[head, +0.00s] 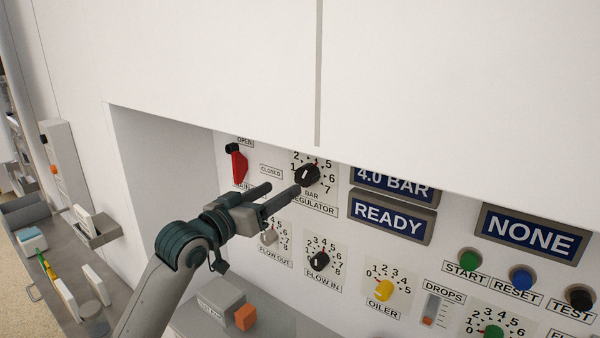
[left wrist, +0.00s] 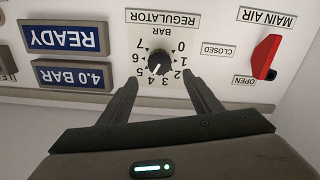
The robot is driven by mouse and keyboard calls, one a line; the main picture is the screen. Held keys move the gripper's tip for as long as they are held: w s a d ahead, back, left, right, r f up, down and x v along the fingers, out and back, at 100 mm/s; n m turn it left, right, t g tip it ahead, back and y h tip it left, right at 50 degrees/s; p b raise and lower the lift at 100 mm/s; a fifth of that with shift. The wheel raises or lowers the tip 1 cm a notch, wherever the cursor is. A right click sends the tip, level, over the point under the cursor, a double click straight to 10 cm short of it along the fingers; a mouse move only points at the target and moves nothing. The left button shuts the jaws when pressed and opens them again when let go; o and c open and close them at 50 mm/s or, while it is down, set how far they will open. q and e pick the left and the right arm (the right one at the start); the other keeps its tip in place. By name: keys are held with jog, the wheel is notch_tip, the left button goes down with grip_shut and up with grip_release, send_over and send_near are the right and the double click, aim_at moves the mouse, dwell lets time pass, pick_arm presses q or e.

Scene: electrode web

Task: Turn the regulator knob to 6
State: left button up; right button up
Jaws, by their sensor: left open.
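The black regulator knob (head: 306,174) sits on a white dial plate numbered up to 7. It also shows in the left wrist view (left wrist: 161,61), upside down, with its white mark pointing near 4. The pressure display (head: 395,184) reads 4.0 BAR. My left gripper (head: 283,188) is open and empty in front of the panel. In the left wrist view its fingers (left wrist: 160,80) point at the dial, one on each side of the knob's lower part, and do not appear to grip it. My right gripper is in neither view.
A red main air lever (head: 239,167) is left of the regulator. The flow-out knob (head: 269,237) and flow-in knob (head: 318,260) are below, and the yellow oiler knob (head: 385,290) is lower right. A READY display (head: 390,217) is at right. A white overhang is above.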

aim_at(302, 176)
pick_arm(q)
jog(key=p+x, duration=0.2)
jog(key=x, duration=0.6)
jog(key=shift+r+p, duration=0.15)
jog(key=shift+p, duration=0.15)
jog(key=shift+w+d, duration=0.4)
jog(key=shift+w, duration=0.15)
jog(key=c, duration=1)
